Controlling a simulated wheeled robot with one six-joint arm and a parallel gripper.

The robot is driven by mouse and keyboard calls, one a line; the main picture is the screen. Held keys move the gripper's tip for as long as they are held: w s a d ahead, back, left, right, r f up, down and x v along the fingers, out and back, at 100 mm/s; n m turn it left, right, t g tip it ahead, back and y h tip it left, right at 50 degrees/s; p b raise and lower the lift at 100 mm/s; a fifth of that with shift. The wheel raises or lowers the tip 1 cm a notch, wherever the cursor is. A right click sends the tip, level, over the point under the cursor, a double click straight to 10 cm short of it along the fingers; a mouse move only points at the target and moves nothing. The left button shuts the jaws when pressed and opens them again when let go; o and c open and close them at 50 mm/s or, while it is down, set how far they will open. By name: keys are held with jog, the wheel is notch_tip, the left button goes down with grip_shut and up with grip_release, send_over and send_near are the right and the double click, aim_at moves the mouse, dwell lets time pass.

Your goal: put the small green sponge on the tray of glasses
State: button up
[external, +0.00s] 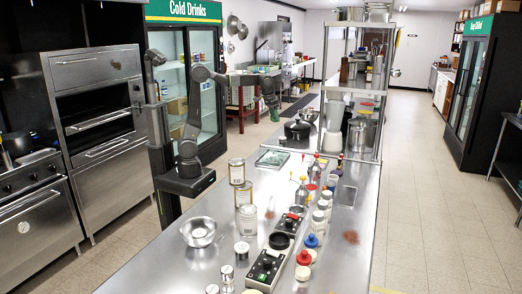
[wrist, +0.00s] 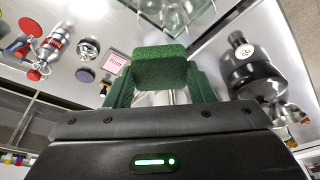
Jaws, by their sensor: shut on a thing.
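The small green sponge (wrist: 160,68) is held between the two green fingers of my gripper (wrist: 160,88) in the wrist view. A shallow, pale-edged rectangular tray (external: 272,158) lies flat on the counter, below and apart from my gripper. I cannot tell whether glasses are on it.
Dark pots (external: 298,130) and a steel shelf unit (external: 353,95) stand right of my gripper. Cans (external: 237,171), a steel bowl (external: 198,232), and several bottles (external: 312,240) crowd the near counter (external: 150,262).

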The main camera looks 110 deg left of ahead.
send_near(275, 144)
jog(key=x, duration=0.5)
jog(key=shift+d+f, duration=0.1)
jog(key=shift+f, duration=0.1)
jog(key=shift+f, duration=0.1)
jog(key=o, duration=0.9)
jog(key=shift+o, duration=0.2)
jog(key=v, duration=1.2)
jog(key=shift+w, duration=0.15)
